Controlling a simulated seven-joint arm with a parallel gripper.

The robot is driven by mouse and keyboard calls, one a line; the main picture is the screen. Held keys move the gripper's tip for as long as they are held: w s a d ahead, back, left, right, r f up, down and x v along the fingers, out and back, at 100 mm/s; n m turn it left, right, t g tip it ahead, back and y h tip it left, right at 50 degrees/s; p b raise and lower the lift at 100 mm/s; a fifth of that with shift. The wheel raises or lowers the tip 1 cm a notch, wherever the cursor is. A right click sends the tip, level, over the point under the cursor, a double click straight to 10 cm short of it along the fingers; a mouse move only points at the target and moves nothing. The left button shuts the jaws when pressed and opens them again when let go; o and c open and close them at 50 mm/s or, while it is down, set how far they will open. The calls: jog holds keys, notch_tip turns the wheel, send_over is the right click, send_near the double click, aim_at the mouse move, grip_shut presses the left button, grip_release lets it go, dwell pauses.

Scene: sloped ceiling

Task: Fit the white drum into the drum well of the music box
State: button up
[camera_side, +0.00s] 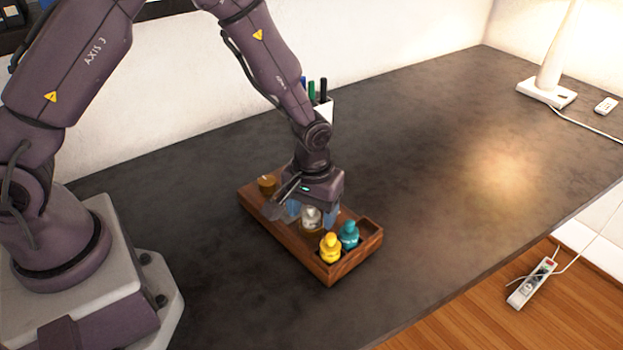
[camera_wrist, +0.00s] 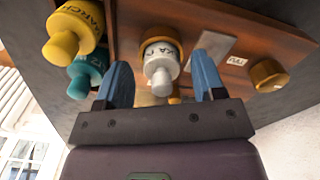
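The music box (camera_side: 335,272) is a wooden tray-like case on the dark table. The white drum (camera_side: 310,219) stands upright in it under my gripper (camera_side: 311,212), with a lettered label and a narrow knob showing in the wrist view (camera_wrist: 160,69). A brass-coloured ring surrounds its lower part; how deep it sits is hidden. My gripper's two blue fingers (camera_wrist: 161,60) stand on either side of the drum, with a visible gap at each side. The yellow drum (camera_side: 330,247) and teal drum (camera_side: 348,235) stand beside each other at the box's near end.
A brass knob (camera_wrist: 268,75) and a grey metal plate (camera_wrist: 212,46) sit on the box. A pen cup (camera_side: 323,110) stands behind my arm. A white lamp (camera_side: 548,88) stands at the far right. The table right of the box is clear.

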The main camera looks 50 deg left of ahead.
jog(key=s+a+r+m+t, duration=0.1)
jog(key=s+a+r, duration=0.15)
jog(key=r, duration=0.95)
jog(key=s+a+r+m+t, duration=0.15)
jog(key=s+r, duration=0.25)
jog(key=r, duration=0.7)
jog(key=s+a+r+m+t, duration=0.2)
jog(key=s+r, duration=0.3)
jog(key=s, duration=0.6)
jog(key=shift+s+r+m+t, duration=0.15)
jog(key=shift+r+m+t, duration=0.05)
jog(key=shift+m+t, duration=0.35)
jog(key=shift+o, duration=0.2)
